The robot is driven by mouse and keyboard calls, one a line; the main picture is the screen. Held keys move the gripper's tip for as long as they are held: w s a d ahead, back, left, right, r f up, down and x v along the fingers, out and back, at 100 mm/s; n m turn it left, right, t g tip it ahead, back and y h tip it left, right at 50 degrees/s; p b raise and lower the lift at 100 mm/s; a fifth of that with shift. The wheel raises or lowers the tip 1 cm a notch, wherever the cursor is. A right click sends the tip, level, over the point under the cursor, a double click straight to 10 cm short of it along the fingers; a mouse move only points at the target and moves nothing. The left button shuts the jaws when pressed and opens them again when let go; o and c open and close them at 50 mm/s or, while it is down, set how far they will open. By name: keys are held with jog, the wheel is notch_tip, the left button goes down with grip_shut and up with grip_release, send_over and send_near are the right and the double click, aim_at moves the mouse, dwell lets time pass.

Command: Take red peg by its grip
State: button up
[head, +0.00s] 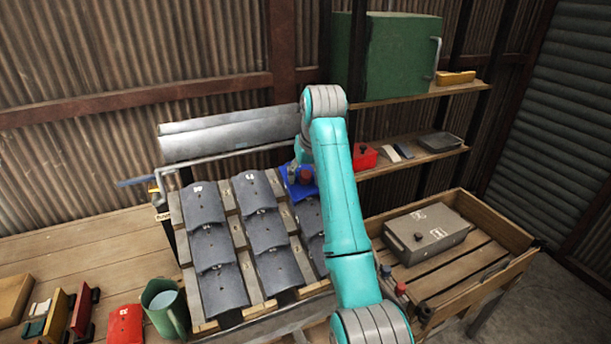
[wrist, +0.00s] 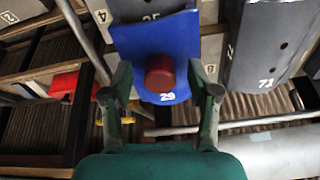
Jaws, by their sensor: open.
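A red peg (wrist: 160,73) with a round dark-red head stands out from a blue tile (wrist: 122,42) marked 29 in the wrist view. In the head view the red peg (head: 305,175) and the blue tile (head: 298,191) show at the top of the tile rack, partly behind my arm. My gripper (wrist: 161,94) is open, with one finger to each side of the peg's head and slightly short of it in the picture. I see no finger touching it. The peg's lower part is hidden.
Grey numbered tiles (head: 207,245) cover the sloping rack. A metal ridge piece (head: 228,133) and a rail lie behind it. A wooden crate (head: 480,290) at right holds a grey case (head: 427,232). A second red-topped piece (head: 401,289) sits at the crate's left edge.

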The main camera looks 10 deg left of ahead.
aim_at(305, 173)
jog(key=c, duration=1.1)
notch_tip(305, 173, up, 10)
